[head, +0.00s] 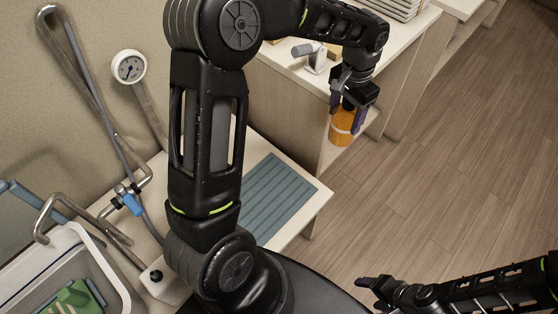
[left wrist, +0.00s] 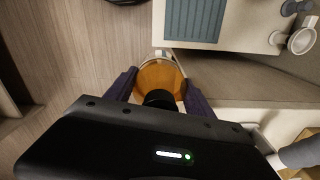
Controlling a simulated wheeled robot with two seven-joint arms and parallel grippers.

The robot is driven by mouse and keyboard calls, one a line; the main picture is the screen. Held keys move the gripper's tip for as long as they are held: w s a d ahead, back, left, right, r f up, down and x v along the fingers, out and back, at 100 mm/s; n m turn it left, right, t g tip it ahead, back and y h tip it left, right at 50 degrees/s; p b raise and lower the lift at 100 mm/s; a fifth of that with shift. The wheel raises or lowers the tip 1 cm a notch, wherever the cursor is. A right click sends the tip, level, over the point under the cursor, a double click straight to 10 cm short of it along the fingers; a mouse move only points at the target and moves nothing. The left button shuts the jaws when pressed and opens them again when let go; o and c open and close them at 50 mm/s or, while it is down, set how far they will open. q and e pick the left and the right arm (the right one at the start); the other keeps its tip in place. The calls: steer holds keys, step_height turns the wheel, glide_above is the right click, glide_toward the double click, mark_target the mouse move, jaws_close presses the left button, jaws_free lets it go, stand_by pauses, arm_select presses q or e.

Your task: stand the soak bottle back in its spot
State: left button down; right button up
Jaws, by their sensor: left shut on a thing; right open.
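The soak bottle (head: 343,126) is amber-orange with a pale label and hangs roughly upright in my left gripper (head: 350,104), beside the front of the wooden cabinet. In the left wrist view, the orange bottle (left wrist: 160,78) with its dark cap sits between the two purple-grey fingers (left wrist: 158,88), which are shut on it. Its base is hard to judge against the open shelf behind it. My right gripper (head: 374,293) is open and empty, low over the floor at the bottom right. The bottle's spot cannot be made out for certain.
A blue-grey ribbed mat (head: 275,200) lies on the near counter, clear of objects. A grey basin (head: 85,265) with pipes is at the lower left. A metal fixture (head: 316,60) and a stack of trays (head: 395,8) are on the cabinet top. The floor at right is free.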

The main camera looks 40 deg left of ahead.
arm_select(q)
steer(key=s+a+f+m+b, duration=0.4)
steer(key=a+f+m+b, duration=0.3)
steer(key=f+m, duration=0.3)
steer(key=s+a+f+m+b, duration=0.5)
steer(key=a+f+m+b, duration=0.2)
steer(key=f+m, duration=0.4)
steer(key=shift+f, duration=0.65)
step_height(320, 180, down, 6)
steer(key=b, duration=0.3)
steer(key=shift+r, duration=0.1)
